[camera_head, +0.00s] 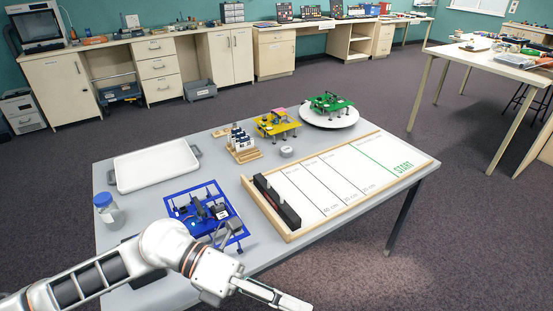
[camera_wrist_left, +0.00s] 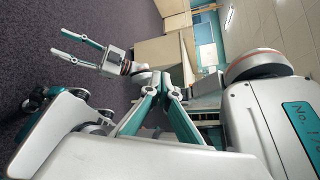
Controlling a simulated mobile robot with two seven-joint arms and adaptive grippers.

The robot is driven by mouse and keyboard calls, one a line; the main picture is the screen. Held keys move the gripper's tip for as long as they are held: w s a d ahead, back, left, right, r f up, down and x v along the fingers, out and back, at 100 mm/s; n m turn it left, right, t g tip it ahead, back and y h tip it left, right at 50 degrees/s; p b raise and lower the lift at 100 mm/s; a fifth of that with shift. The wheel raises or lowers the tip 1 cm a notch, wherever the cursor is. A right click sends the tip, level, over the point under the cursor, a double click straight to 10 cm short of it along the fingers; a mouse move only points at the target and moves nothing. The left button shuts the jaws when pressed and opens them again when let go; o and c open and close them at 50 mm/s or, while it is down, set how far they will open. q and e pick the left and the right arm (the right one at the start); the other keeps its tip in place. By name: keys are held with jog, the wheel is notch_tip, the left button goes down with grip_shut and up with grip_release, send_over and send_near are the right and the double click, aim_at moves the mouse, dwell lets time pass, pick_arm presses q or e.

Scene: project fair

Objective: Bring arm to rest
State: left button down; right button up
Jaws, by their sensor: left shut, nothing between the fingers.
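My left arm (camera_head: 172,243) comes in from the lower left of the head view, over the near edge of the grey table (camera_head: 330,218). My left gripper (camera_head: 278,297) is at the bottom of that view, pointing to the lower right. Its fingers are together and empty, in front of the table. My right gripper (camera_wrist_left: 62,45) shows in the left wrist view at the upper left. Its two fingers are apart with nothing between them, over the dark floor. My right gripper does not show in the head view.
On the table are a blue frame vehicle (camera_head: 206,212), bottle (camera_head: 108,210), white tray (camera_head: 155,163), yellow vehicle (camera_head: 277,123), green vehicle (camera_head: 331,102) and marked track board (camera_head: 345,178). The blue vehicle is close behind my left arm. Floor (camera_head: 460,240) is clear at right.

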pick_arm(q)
jog(key=w+r+n+t+h, duration=0.6)
jog(key=w+n+t, duration=0.4)
jog(key=n, duration=0.4)
jog(key=w+a+f+n+t+y, duration=0.65)
jog(key=a+f+n+t, duration=0.2)
jog(key=n+t, duration=0.4)
jog(key=s+a+f+n+g+y, duration=0.1)
jog(key=a+f+n+y, duration=0.35)
jog(key=f, duration=0.35)
jog(key=s+a+f+n+g+y, duration=0.2)
jog(key=a+f+n+y, duration=0.25)
jog(key=f, duration=0.25)
jog(key=s+a+f+n+g+y, duration=0.2)
jog(key=s+a+f+n, duration=0.3)
jog(key=s+f, duration=0.4)
notch_tip(320, 180, down, 4)
jog(key=shift+s+a+f+g, duration=0.1)
jog(key=shift+s+a+g, duration=0.2)
jog(key=shift+g, duration=0.55)
